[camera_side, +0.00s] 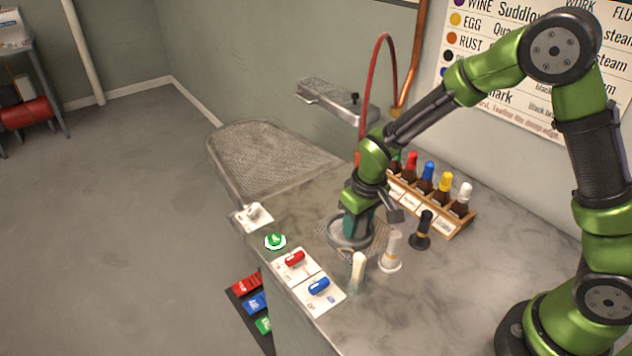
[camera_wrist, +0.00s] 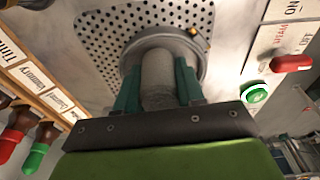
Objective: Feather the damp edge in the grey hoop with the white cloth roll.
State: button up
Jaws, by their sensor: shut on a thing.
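My gripper (camera_wrist: 158,78) is shut on the white cloth roll (camera_wrist: 158,75), a pale, rough-textured cylinder between the two teal fingers in the wrist view. The grey hoop (camera_wrist: 203,62) is a round metal ring with a small brass screw, and the roll's far end is inside its outline. In the side view my gripper (camera_side: 357,222) points down over the grey hoop (camera_side: 349,243) on the marble counter. The roll is hidden there behind the fingers. Whether the roll touches the cloth in the hoop, and the damp edge itself, cannot be made out.
A white-topped holder (camera_side: 391,252), a pale brush-like tool (camera_side: 358,268) and a black one (camera_side: 421,232) stand close in front. A wooden bottle rack (camera_side: 455,226) is behind right. Switch plates (camera_side: 318,290) and a green button (camera_side: 275,241) line the left edge. The right counter is clear.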

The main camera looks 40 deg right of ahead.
jog(key=shift+r, duration=2.9)
